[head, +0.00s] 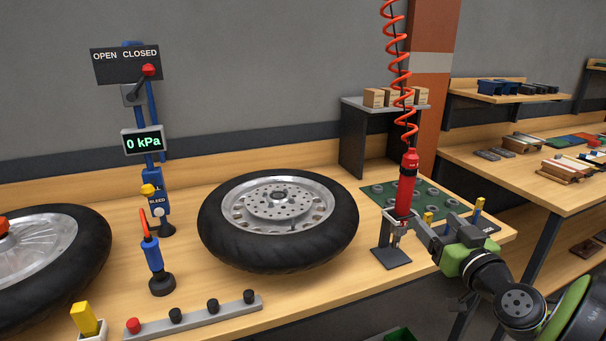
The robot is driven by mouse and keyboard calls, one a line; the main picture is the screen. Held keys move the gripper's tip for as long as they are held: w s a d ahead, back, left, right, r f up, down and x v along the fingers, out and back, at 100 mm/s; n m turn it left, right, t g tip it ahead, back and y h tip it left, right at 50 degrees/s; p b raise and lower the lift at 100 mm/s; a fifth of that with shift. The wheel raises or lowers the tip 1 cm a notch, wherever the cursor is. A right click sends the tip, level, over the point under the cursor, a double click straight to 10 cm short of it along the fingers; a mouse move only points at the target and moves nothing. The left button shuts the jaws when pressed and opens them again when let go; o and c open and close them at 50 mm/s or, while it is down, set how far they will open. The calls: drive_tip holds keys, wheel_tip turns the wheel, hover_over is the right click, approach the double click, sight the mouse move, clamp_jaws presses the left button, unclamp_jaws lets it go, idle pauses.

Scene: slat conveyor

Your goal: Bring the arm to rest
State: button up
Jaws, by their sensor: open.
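My arm comes in from the lower right, with dark and green links (490,265). The tool hangs upright under a coiled red hose (403,75), above a dark stand base (391,257) at the bench's front right.
A wheel with a black tyre (219,224) lies flat mid-bench, left of my gripper. Another wheel (85,258) is at the far left. A valve post with a 0 kPa display (143,141) stands between them. A green mat (376,196) lies behind the tool. A second bench (540,190) is at right.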

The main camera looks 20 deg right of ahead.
drive_tip(key=w+a+n+g+y+p, duration=0.1)
drive_tip(key=a+n+g+y+p, duration=0.5)
drive_tip(key=a, duration=1.5)
drive_tip(key=s+a+r+m+g+h+p, duration=0.1)
drive_tip(key=s+a+m+g+p, duration=0.1)
drive_tip(key=s, duration=0.7)
drive_tip(key=s+a+r+m+g+h+p, duration=0.1)
drive_tip(key=s+a+m+g+p, duration=0.1)
drive_tip(key=s, duration=0.7)
drive_tip(key=shift+s+a+g+h+p, duration=0.35)
drive_tip(key=shift+a+g+p, duration=0.45)
drive_tip(key=shift+a+g, duration=0.4)
